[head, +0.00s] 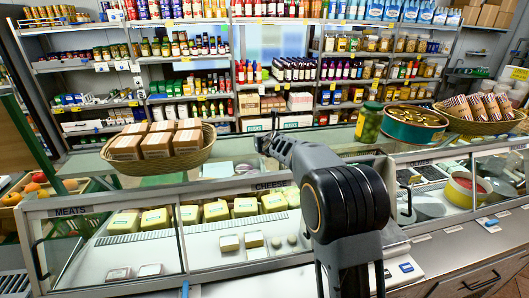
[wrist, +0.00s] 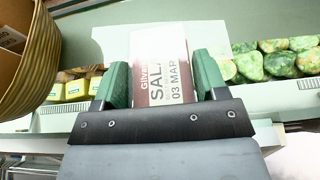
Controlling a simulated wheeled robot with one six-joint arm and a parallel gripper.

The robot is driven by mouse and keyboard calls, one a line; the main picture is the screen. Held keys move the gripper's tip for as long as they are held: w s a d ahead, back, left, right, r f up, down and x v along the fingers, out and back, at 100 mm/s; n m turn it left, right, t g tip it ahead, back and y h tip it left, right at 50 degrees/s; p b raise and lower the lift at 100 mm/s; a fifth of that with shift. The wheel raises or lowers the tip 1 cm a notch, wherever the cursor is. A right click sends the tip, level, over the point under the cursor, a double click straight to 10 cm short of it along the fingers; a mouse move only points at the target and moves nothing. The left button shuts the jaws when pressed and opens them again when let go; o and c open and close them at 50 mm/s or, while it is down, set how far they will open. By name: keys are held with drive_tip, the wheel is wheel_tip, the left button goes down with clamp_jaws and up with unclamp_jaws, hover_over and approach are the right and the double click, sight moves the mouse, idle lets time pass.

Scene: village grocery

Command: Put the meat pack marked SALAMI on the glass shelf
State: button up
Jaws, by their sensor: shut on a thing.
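My gripper (wrist: 162,76) has its two green fingers shut on a meat pack (wrist: 160,50) in the wrist view. The pack's white label reads "SALA", cut off by the edge of the label area, with "03 MAR" below, and it has dark red strips. In the head view my gripper (head: 268,145) is small and dark above the counter, and my arm covers much of it; the pack cannot be made out there. The glass shelf (head: 235,168) runs along the top of the display counter, and a pale glass surface (wrist: 240,18) lies beyond the pack in the wrist view.
A wicker basket (head: 207,157) of brown packs stands on the glass at left and looms close at left in the wrist view (wrist: 45,60). A green jar (head: 369,122) and a round tin (head: 413,124) stand at right. Cheeses (head: 215,210) lie inside the case.

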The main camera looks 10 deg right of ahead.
drive_tip(key=shift+w+f, duration=0.15)
drive_tip(key=shift+w, duration=0.05)
drive_tip(key=f+b, duration=0.3)
drive_tip(key=shift+w+a+f, duration=0.1)
drive_tip(key=shift+w+f, duration=0.2)
drive_tip(key=shift+f, duration=0.1)
drive_tip(key=shift+f, duration=0.1)
drive_tip(key=o, duration=1.1)
drive_tip(key=shift+o, duration=0.2)
